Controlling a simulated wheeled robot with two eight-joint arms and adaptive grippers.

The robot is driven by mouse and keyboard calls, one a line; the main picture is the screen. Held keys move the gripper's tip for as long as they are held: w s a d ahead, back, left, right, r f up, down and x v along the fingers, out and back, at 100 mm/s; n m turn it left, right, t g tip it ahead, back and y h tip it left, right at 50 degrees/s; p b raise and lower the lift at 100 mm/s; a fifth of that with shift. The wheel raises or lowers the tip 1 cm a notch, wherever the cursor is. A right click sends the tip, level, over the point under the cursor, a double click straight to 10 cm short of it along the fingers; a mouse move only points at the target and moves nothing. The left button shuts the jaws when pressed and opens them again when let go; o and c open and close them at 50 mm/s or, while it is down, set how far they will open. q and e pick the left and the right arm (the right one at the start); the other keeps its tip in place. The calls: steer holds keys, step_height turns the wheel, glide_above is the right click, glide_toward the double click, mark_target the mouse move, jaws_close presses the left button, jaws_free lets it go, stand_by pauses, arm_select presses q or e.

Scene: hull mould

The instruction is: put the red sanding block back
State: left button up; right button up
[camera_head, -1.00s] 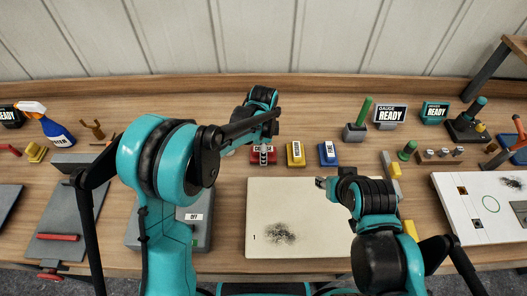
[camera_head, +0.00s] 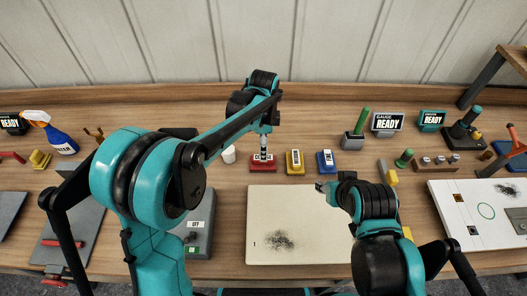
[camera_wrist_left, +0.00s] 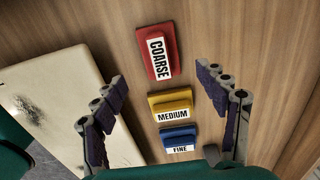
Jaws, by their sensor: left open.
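The red sanding block (camera_head: 263,166), labelled COARSE, sits on the wooden bench at the left end of a row. Beside it stand the yellow MEDIUM block (camera_head: 294,162) and the blue FINE block (camera_head: 326,162). In the left wrist view the red block (camera_wrist_left: 156,50) lies ahead of the fingertips, with nothing between the jaws. My left gripper (camera_head: 264,149) is open and empty, above the red block and apart from it. Its spread fingers show in the wrist view (camera_wrist_left: 161,80). My right gripper (camera_head: 321,186) hovers over the pale panel's right side; its jaws are too small to read.
The pale panel (camera_head: 285,205) with a dark smudge lies in front of the blocks. A white cup (camera_head: 229,155) stands left of the red block. A grey box (camera_head: 197,235) and a blue spray bottle (camera_head: 58,135) are further left. A green-handled tool (camera_head: 360,125) stands to the right.

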arm_select(q)
steer(key=shift+r, duration=1.75)
steer(key=s+a+r+n+t, duration=0.4)
steer(key=s+a+r+n, duration=0.3)
steer(key=s+a+n, duration=0.3)
steer(key=s+a+f+n+t, duration=0.2)
steer(key=s+a+n+t, duration=0.1)
steer(key=s+a+n, duration=0.5)
steer(key=shift+s+f, duration=0.25)
steer(key=shift+s, duration=0.3)
